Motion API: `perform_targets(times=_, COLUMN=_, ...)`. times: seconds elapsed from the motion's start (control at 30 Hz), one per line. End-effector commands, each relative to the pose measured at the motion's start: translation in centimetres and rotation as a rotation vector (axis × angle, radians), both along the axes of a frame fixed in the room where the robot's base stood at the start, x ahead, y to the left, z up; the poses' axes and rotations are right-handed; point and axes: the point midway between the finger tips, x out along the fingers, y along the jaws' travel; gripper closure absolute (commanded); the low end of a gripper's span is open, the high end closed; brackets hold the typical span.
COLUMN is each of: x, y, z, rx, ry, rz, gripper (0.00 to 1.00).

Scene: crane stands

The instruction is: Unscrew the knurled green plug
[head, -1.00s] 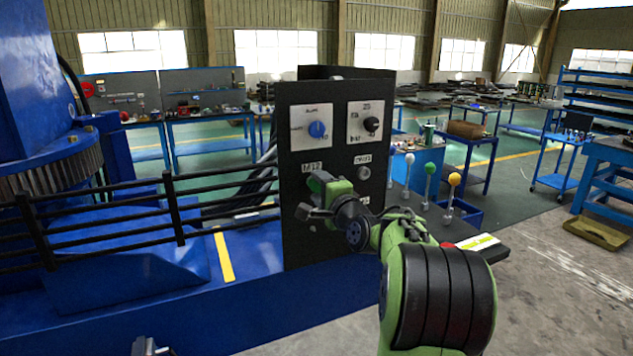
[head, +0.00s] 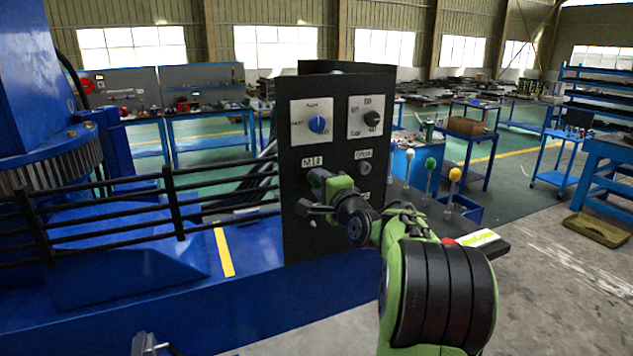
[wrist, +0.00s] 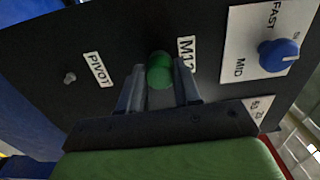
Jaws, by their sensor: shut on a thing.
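The green plug (wrist: 160,72) shows in the wrist view, on the black panel beside the label that begins with M1. My gripper (wrist: 160,90) is shut on the plug, with one finger on each side of it. In the head view my gripper (head: 312,195) is up against the panel's front, below the M label, and its hand hides the plug there.
The black panel (head: 300,240) carries a blue knob (head: 318,124), a black knob (head: 371,117) and a small round fitting (head: 364,168). Levers with white, green (head: 430,163) and yellow tops stand to the right. A black railing (head: 120,190) is at the left.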

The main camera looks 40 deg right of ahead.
Motion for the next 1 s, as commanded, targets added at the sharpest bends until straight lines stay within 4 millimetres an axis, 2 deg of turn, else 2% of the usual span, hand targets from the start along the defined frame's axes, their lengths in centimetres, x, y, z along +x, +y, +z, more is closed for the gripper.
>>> perform_targets(times=0.17, x=-0.04, y=0.00, z=-0.59, rx=-0.175, ry=0.050, rz=-0.001, gripper=1.00)
perform_targets(times=0.4, x=-0.06, y=-0.01, z=-0.44, rx=-0.409, ry=0.121, rz=-0.001, gripper=1.00)
perform_targets(times=0.77, x=-0.05, y=-0.01, z=-0.45, rx=-0.467, ry=0.141, rz=0.000, gripper=1.00)
perform_targets(times=1.0, x=-0.07, y=-0.04, z=-0.72, rx=-0.774, ry=0.230, rz=0.000, gripper=1.00)
